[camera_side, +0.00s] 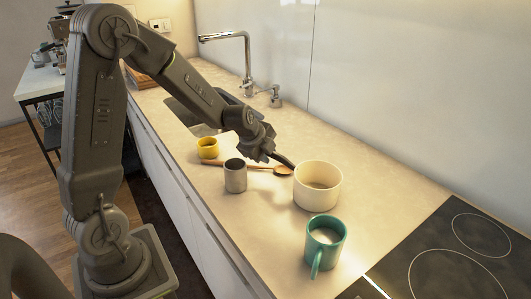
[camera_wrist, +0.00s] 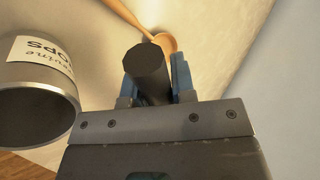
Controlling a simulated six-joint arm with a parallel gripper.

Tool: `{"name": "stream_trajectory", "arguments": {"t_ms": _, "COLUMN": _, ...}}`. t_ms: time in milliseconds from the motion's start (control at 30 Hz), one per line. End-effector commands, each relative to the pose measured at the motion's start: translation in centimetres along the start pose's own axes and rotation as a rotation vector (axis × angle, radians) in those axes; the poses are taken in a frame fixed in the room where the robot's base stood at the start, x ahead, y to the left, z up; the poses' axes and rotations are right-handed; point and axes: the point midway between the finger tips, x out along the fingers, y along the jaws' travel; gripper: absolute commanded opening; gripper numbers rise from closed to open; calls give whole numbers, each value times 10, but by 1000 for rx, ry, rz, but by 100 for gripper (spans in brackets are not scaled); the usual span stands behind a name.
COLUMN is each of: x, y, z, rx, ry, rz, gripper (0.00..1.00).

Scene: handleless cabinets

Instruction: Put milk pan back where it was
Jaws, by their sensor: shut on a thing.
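The milk pan (camera_side: 317,186) is cream-white with a dark handle. It is upright on or just above the counter, in the middle of the side view; I cannot tell if its base touches. My gripper (camera_side: 272,154) comes from the upper left and is shut on the pan's handle. In the wrist view the dark handle end (camera_wrist: 147,62) sits between the two bluish fingers of my gripper (camera_wrist: 153,80). The pan's body is hidden in the wrist view.
A grey cup (camera_side: 235,176), a yellow cup (camera_side: 207,149) and a wooden spoon (camera_side: 283,170) lie left of the pan. A teal mug (camera_side: 325,243) stands in front of it. A black cooktop (camera_side: 450,258) is at the right. Sink and faucet (camera_side: 246,60) are behind.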

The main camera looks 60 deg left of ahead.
Motion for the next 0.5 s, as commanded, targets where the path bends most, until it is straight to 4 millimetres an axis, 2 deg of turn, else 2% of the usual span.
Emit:
{"name": "stream_trajectory", "arguments": {"t_ms": 133, "x": 2, "y": 0, "z": -1, "rx": -3, "ry": 3, "rz": -3, "gripper": 0}}
{"name": "stream_trajectory", "arguments": {"t_ms": 167, "x": 2, "y": 1, "z": -1, "rx": 0, "ry": 3, "rz": -1, "gripper": 27}}
{"name": "stream_trajectory", "arguments": {"t_ms": 400, "x": 2, "y": 1, "z": -1, "rx": 0, "ry": 3, "rz": -1, "gripper": 49}}
{"name": "stream_trajectory", "arguments": {"t_ms": 500, "x": 2, "y": 1, "z": -1, "rx": 0, "ry": 3, "rz": -1, "gripper": 49}}
